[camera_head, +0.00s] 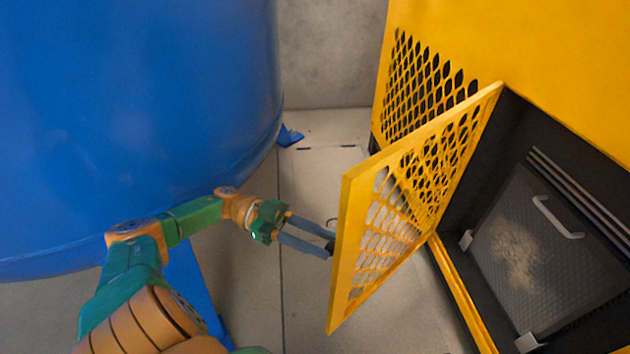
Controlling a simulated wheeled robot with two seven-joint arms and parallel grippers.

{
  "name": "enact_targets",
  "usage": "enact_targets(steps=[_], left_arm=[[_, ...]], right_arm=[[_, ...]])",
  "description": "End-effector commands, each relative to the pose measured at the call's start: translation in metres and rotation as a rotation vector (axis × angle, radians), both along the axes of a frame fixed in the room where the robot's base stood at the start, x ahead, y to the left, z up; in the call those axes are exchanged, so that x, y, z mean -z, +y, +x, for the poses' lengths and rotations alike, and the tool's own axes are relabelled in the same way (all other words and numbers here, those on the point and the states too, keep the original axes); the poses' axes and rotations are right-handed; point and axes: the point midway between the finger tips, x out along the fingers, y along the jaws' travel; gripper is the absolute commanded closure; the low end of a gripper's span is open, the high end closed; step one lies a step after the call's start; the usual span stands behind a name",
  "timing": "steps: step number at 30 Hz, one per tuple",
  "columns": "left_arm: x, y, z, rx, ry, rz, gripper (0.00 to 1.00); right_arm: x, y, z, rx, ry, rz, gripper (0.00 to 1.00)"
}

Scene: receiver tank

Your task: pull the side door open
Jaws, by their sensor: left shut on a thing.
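The side door (432,165) is a yellow panel with mesh, swung out at an angle from the yellow cabinet (540,45). Its hinge side is at the cabinet and its free edge points toward the left. The dark opening behind it shows. My left gripper (328,246) is at the left of the door's free edge, with its blue fingers reaching to it. It is shut on the door at that edge; the exact contact and any handle there are mostly hidden behind the panel. My right gripper is not in view.
A large blue tank (140,95) fills the left, close to my left arm. Inside the cabinet is a dark filter panel (535,255) with a grey handle (557,217). Bare floor (305,185) lies between tank and door. A grey wall (330,50) stands behind.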

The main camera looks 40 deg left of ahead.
Motion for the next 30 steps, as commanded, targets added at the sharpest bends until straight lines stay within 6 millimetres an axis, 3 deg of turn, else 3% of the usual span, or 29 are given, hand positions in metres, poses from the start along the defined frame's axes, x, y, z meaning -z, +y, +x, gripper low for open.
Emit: enact_targets(steps=[1, 5, 6, 9, 30], left_arm=[[-0.0054, 0.0027, 0.0083, -0.033, -0.016, -0.006, 1.0], [-0.0054, 0.0027, 0.0084, -0.033, -0.016, -0.006, 1.0], [-0.0054, 0.0027, 0.0084, -0.033, -0.016, -0.006, 0.62], [-0.0051, 0.0024, 0.0077, -0.03, -0.015, -0.007, 0.36], [-0.0021, 0.0013, 0.0049, -0.021, -0.006, -0.003, 0.36]], right_arm=[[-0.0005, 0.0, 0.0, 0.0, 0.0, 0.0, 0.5], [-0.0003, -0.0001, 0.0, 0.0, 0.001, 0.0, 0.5], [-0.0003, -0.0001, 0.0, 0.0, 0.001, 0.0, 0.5], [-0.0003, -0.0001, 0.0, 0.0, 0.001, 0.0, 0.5], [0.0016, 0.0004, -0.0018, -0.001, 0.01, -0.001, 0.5]])
